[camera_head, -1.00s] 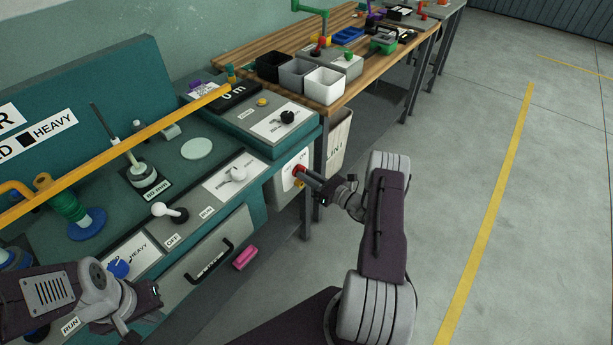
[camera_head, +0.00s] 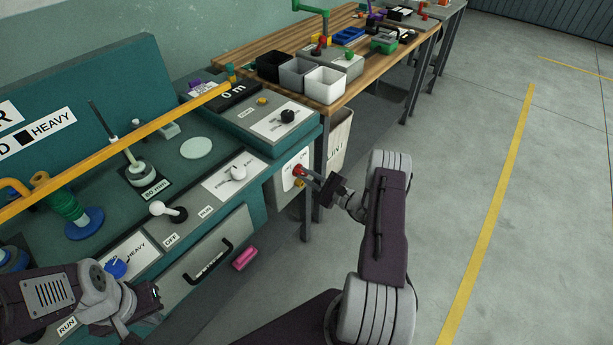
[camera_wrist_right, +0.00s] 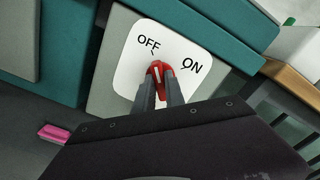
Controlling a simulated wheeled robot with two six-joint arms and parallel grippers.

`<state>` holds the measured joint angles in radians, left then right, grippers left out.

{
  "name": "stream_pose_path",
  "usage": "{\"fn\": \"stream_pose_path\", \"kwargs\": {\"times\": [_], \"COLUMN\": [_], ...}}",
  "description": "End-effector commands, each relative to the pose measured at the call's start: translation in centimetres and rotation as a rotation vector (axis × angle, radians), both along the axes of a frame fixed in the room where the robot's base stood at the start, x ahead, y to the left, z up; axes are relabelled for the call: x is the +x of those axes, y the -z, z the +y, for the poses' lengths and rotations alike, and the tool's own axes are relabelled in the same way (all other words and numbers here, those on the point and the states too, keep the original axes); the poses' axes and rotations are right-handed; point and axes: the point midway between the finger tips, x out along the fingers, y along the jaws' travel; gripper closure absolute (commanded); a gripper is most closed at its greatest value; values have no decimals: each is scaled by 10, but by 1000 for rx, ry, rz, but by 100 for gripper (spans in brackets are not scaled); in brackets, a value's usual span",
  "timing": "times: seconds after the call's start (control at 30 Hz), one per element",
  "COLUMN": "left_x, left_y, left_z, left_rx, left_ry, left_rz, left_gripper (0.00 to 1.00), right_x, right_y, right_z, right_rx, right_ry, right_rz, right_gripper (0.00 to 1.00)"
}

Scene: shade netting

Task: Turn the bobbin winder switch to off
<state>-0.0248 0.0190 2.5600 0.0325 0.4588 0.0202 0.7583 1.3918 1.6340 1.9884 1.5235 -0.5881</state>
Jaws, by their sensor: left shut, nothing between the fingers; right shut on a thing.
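The bobbin winder switch is a red knob (camera_head: 298,170) on a white plate (camera_head: 288,182) on the end face of the teal bench. In the right wrist view the red knob (camera_wrist_right: 158,68) sits on the plate (camera_wrist_right: 128,75) marked OFF and ON. Its pale pointer line aims up, toward the small mark under OFF. My right gripper (camera_head: 305,174) is shut on the knob, one finger on each side; the fingers hide part of it in the wrist view (camera_wrist_right: 160,80). My left gripper (camera_head: 155,293) is shut and empty over the bench's front left.
A yellow bar (camera_head: 120,140) crosses above the bench. A pink block (camera_head: 245,258) is below. A wooden table (camera_head: 245,50) with bins stands behind. The floor at right is clear.

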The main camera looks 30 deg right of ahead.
Motion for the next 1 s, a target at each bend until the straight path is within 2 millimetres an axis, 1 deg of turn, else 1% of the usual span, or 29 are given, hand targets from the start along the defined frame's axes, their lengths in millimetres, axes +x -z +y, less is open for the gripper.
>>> {"fn": "stream_pose_path", "kwargs": {"times": [0.3, 0.8, 0.83, 0.9, 1.0], "left_x": [0, 0, 0, 0, 0], "left_y": [2, 2, 2, 2, 2], "left_z": [0, 0, 0, 0, 0], "left_rx": [0, 0, 0, 0, 0], "left_ry": [0, 0, 0, 0, 0], "left_rz": [0, 0, 0, 0, 0], "left_gripper": [100, 100, 100, 100, 100], "right_x": [0, 0, 0, 0, 0], "right_y": [0, 0, 0, 0, 0], "right_z": [0, 0, 0, 0, 0], "right_rx": [-86, -101, -101, -101, -100], "right_ry": [0, -1, -1, -1, 0], "right_rz": [-36, -41, -41, -41, -41], "right_gripper": [100, 100, 80, 64, 64]}}
